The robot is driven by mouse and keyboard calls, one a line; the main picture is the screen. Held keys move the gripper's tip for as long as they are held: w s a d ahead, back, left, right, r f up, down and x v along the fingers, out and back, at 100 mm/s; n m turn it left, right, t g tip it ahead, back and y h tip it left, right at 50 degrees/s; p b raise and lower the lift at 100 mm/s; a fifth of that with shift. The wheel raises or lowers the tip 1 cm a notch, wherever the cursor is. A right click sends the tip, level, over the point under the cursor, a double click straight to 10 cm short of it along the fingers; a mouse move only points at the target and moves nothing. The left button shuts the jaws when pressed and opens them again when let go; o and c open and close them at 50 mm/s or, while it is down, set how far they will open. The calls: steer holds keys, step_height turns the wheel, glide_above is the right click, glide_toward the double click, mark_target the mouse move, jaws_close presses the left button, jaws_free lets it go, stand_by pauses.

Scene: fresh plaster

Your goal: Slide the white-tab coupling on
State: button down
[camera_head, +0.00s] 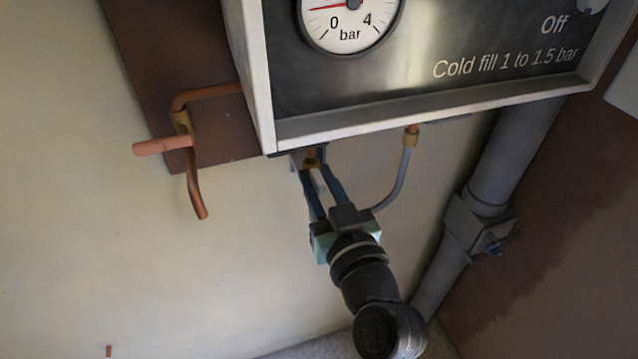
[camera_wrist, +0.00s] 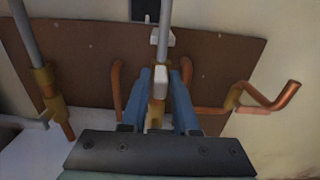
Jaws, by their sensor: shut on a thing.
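My gripper (camera_head: 311,172) reaches up to the underside of the boiler in the head view. In the wrist view its two blue fingers (camera_wrist: 161,78) are shut on the coupling, a brass-coloured body with a white tab (camera_wrist: 159,83) facing the camera. A grey pipe (camera_wrist: 165,22) runs in line with the coupling, beyond it. A second small white piece (camera_wrist: 155,37) shows beside that pipe. In the head view a bit of brass (camera_head: 311,162) shows at the fingertips. The fingers hide much of the coupling, so I cannot tell whether it is seated on the pipe.
The boiler casing (camera_head: 420,116) is just above the gripper. Bent copper pipes (camera_head: 196,190) stick out on the left. A thick grey pipe (camera_head: 515,150) stands at right.

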step_height(320, 180, up, 3)
steer(key=shift+f+p, duration=0.1)
steer(key=shift+p, duration=0.25)
steer(key=c, duration=0.9)
jaws_free()
steer(key=shift+o, duration=0.3)
steer(key=shift+f, duration=0.1)
steer(key=shift+s+d+f+b, duration=0.1)
steer(key=shift+s+f+b, duration=0.05)
steer(key=shift+s+b, duration=0.15)
steer(key=b+v, duration=0.4)
steer(key=v, duration=0.8)
steer(key=shift+s, duration=0.15)
